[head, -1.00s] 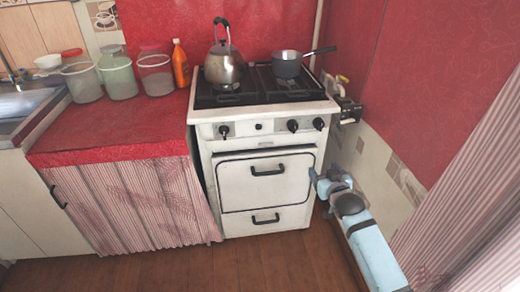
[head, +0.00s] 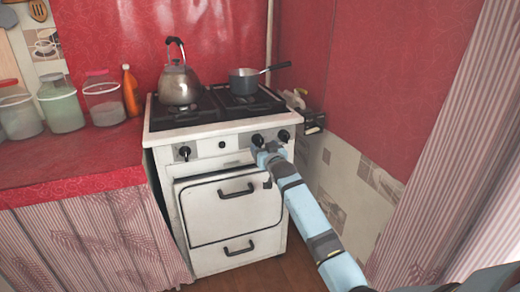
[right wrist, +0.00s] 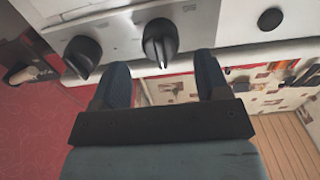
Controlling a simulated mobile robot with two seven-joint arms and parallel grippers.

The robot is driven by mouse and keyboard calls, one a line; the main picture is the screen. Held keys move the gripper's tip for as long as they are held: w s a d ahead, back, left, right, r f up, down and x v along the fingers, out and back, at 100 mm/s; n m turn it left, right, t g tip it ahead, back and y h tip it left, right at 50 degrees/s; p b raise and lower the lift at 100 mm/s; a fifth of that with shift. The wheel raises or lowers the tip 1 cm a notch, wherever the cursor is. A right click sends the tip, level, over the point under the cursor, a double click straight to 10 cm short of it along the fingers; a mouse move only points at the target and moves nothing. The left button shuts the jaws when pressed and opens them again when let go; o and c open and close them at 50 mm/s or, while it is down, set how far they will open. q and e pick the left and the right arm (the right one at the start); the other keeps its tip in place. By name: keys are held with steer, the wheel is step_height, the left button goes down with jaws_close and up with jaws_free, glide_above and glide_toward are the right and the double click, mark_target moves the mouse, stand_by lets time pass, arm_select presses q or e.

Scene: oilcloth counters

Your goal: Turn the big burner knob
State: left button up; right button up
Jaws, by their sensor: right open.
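The white stove (head: 215,255) has black burner knobs on its front panel. One knob (head: 184,153) is at the left, and a middle-right knob (head: 257,139) and a far-right knob (head: 284,135) sit at the right. I cannot tell from size which is the big one. My right gripper (head: 262,153) is just below and in front of the middle-right knob. In the right wrist view my open gripper (right wrist: 161,60) has that knob (right wrist: 160,42) lined up between its fingers, just beyond the tips. The far-right knob (right wrist: 82,55) lies outside the fingers. My left gripper is not in view.
A small round black button (head: 222,145) sits between the knobs. A kettle (head: 179,84) and a saucepan (head: 244,82) stand on the stove top. The oven handle (head: 237,189) sticks out below. The red wall (head: 385,90) is close on the right; jars stand on the left counter.

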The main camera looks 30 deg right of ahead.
mark_target(261, 144)
steer(key=shift+b+x, duration=0.4)
steer(key=shift+x, duration=1.4)
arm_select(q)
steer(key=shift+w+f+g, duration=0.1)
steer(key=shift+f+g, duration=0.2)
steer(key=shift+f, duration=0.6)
arm_select(e)
steer(key=c, duration=0.9)
steer(key=shift+a+r+m+p, duration=0.1)
steer(key=shift+r+m+p, duration=0.1)
steer(key=shift+m+p, duration=0.8)
steer(key=shift+p, duration=0.75)
steer(key=m+p, duration=0.4)
steer(key=m, duration=0.1)
steer(key=shift+f, duration=0.1)
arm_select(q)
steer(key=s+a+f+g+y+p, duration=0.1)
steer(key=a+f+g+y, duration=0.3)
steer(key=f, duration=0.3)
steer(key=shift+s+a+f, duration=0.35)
arm_select(e)
steer(key=shift+f+m, duration=0.1)
steer(key=shift+m, duration=0.9)
